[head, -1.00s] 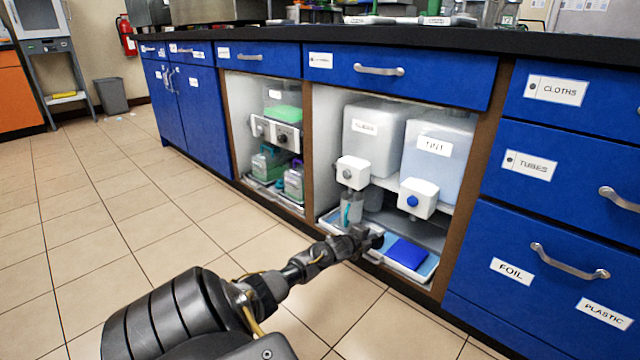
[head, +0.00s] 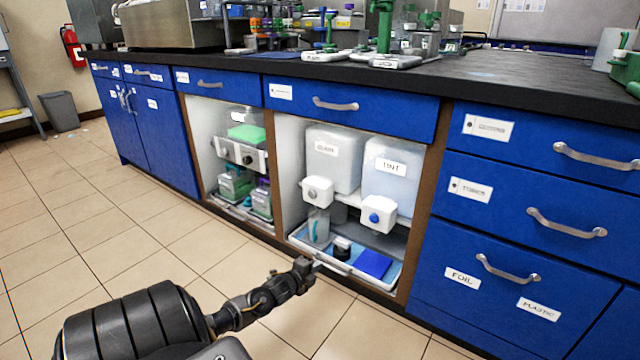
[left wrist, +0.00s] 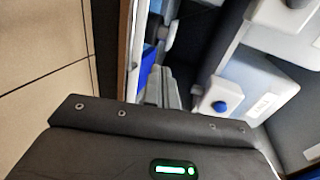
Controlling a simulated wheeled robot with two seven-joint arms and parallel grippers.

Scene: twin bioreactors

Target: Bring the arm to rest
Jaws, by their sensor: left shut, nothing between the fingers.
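My left arm comes in from the lower left of the head view. My right gripper is in neither view.
Above are two tanks with taps; the right one is the TINT tank (head: 392,180). Drawers (head: 520,262) stand right.

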